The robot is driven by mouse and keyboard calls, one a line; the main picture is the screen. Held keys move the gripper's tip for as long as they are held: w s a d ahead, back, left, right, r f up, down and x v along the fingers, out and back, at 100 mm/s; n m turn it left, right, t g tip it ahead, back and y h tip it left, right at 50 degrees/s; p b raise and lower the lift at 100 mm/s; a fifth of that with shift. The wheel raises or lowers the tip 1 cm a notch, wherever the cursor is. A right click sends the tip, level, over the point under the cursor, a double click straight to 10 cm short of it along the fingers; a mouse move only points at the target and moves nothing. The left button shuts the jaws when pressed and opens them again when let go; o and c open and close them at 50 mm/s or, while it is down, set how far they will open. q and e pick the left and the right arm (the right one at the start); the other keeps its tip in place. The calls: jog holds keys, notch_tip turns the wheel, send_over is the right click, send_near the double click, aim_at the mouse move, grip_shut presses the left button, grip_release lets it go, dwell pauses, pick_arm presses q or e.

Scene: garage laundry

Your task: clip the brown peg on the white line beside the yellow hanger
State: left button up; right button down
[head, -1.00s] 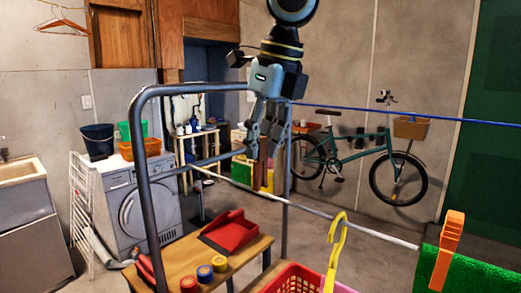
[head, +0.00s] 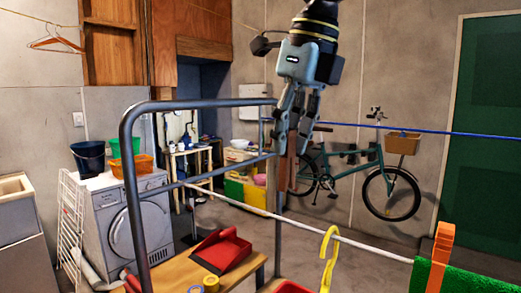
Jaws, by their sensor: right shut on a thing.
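My right gripper (head: 291,150) hangs above and behind the white line (head: 378,249) in the picture. It is shut on the brown peg (head: 291,172), which points down between the fingers and is partly hidden by them. The peg's lower end appears above the white line, apart from it. The yellow hanger (head: 328,258) hangs on the white line, to the right of and below the peg in the picture. My left gripper is not in view.
An orange peg (head: 441,243) holds a green towel (head: 465,279) on the line at the right. A grey metal frame (head: 133,190) stands at the left. A blue line (head: 440,132) runs behind. A red dustpan (head: 222,251) lies on a wooden bench (head: 182,271).

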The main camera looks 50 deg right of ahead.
jog(key=shift+n, duration=0.3)
jog(key=s, duration=0.1)
jog(key=s+r, duration=0.1)
jog(key=s, duration=0.1)
jog(key=s+r+b, duration=0.1)
jog(key=shift+s+a+r, duration=0.1)
jog(key=shift+s+a, duration=0.1)
jog(key=shift+w, duration=0.1)
jog(key=shift+f+b, duration=5.3)
jog(key=shift+f, duration=0.2)
jog(key=c, duration=1.1)
grip_release()
jog(key=shift+r, duration=0.2)
